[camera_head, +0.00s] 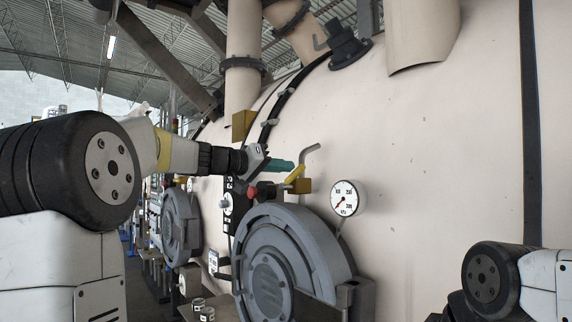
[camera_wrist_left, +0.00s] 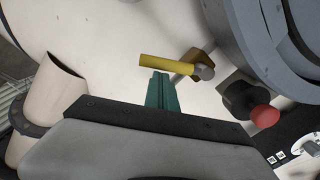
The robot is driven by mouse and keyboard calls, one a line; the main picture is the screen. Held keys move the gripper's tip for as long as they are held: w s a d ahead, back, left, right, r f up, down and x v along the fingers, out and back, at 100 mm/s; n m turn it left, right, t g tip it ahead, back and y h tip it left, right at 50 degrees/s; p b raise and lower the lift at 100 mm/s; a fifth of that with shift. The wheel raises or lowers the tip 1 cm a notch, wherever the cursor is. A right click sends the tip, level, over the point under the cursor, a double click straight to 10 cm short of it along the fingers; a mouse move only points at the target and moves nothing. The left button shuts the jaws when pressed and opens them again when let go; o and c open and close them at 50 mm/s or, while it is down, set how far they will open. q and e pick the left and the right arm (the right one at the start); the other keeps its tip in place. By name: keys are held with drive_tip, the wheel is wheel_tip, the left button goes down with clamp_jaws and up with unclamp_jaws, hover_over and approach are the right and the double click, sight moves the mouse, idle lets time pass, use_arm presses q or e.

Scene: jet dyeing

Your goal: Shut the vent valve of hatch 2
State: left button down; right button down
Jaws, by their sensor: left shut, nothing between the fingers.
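A vent valve with a yellow lever (camera_head: 295,174) and a brass body (camera_head: 302,186) sits on the cream vessel wall, just above the near round grey hatch (camera_head: 280,262). A bent pale pipe rises from it. I cannot read a hatch number. My left gripper (camera_head: 288,165) has teal fingers, shut and empty, with the tips close to the lever in the head view. In the left wrist view the finger tips (camera_wrist_left: 161,76) lie just below the yellow lever (camera_wrist_left: 167,64), beside the brass body (camera_wrist_left: 199,56). I cannot tell whether they touch. My right gripper is not in view.
A round pressure gauge (camera_head: 346,198) stands right of the valve. A red knob (camera_wrist_left: 265,116) on a black base is near the valve in the left wrist view. A second hatch (camera_head: 181,225) is farther left. Pipes rise above the vessel.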

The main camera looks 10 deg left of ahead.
use_arm(q)
drive_tip(key=shift+s+d+f+m, duration=0.25)
drive_tip(key=shift+f+m, duration=0.3)
drive_tip(key=shift+m, duration=0.25)
drive_tip(key=shift+s+d+f+m, duration=0.3)
drive_tip(key=shift+f+m, duration=0.3)
drive_tip(key=shift+m, duration=0.2)
drive_tip(key=shift+s+d+f+m, duration=0.25)
drive_tip(key=shift+f+m, duration=0.3)
drive_tip(key=shift+m, duration=0.25)
drive_tip(key=shift+f, duration=0.2)
drive_tip(key=shift+r, duration=0.1)
drive_tip(key=s+a+r, duration=0.4)
drive_tip(key=s+a, duration=0.3)
drive_tip(key=shift+s+a+r, duration=0.3)
drive_tip(key=shift+s+a, duration=0.05)
